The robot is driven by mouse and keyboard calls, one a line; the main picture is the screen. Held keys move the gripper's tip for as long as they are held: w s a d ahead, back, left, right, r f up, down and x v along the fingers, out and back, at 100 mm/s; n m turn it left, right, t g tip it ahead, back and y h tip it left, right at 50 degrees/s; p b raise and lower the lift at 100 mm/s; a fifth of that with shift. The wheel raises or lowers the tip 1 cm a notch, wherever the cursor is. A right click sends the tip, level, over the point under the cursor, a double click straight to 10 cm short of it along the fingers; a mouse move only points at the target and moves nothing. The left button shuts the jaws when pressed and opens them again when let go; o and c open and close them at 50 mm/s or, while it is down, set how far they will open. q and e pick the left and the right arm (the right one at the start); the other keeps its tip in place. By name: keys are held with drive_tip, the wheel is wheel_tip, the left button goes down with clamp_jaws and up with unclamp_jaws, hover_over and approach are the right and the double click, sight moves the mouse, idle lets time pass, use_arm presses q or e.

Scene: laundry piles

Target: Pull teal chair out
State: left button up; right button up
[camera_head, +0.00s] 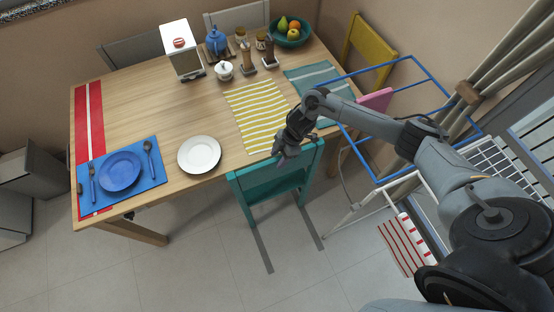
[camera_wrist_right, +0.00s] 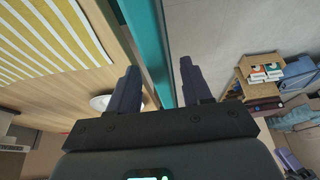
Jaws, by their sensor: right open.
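The teal chair (camera_head: 278,185) stands at the near side of the wooden table, its backrest facing me and its seat side toward the table edge. My right gripper (camera_head: 280,158) is at the top of the backrest, coming from the table side and the right. In the right wrist view, the teal top rail (camera_wrist_right: 150,45) runs between the two spread fingers of my right gripper (camera_wrist_right: 158,78). The fingers are open, one on each side of the rail; I cannot tell whether either touches it.
The table (camera_head: 140,110) holds a white plate (camera_head: 199,154), a blue plate (camera_head: 120,171) and a yellow striped placemat (camera_head: 257,112). A blue drying rack (camera_head: 376,181) stands right of the chair. The tiled floor (camera_head: 215,250) in front of the chair is clear.

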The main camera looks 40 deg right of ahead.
drive_tip(key=shift+x, duration=1.1)
drive_tip(key=shift+c, duration=0.2)
clamp_jaws()
